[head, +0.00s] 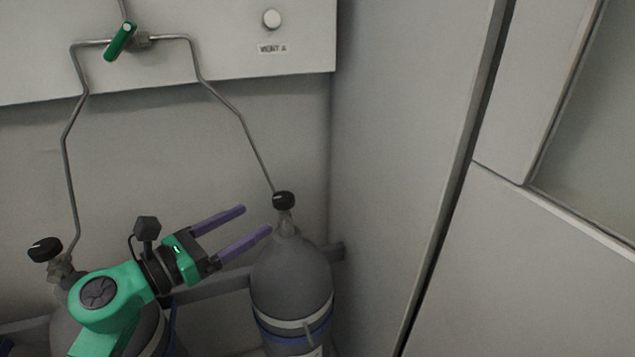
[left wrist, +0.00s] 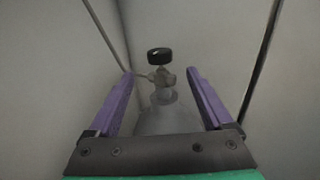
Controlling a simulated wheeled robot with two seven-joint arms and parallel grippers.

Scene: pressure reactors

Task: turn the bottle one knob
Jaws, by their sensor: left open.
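Two grey gas bottles stand against the wall, each with a black knob on its valve. My left gripper (head: 257,221) is open, with purple fingers pointing toward the right bottle (head: 291,279). That bottle's black knob (head: 284,200) is just beyond and above the fingertips, apart from them. In the left wrist view the knob (left wrist: 159,55) sits above the valve, centred between the open fingers (left wrist: 160,76) and farther off. The left bottle's knob (head: 45,249) is left of my arm, which partly hides that bottle. No label shows which bottle is one. My right gripper is not in view.
Thin metal pipes (head: 235,112) run from both bottles up to a green-handled valve (head: 120,42) on the wall panel. A rail (head: 210,287) runs behind the bottles. A grey wall (head: 405,150) stands close on the right.

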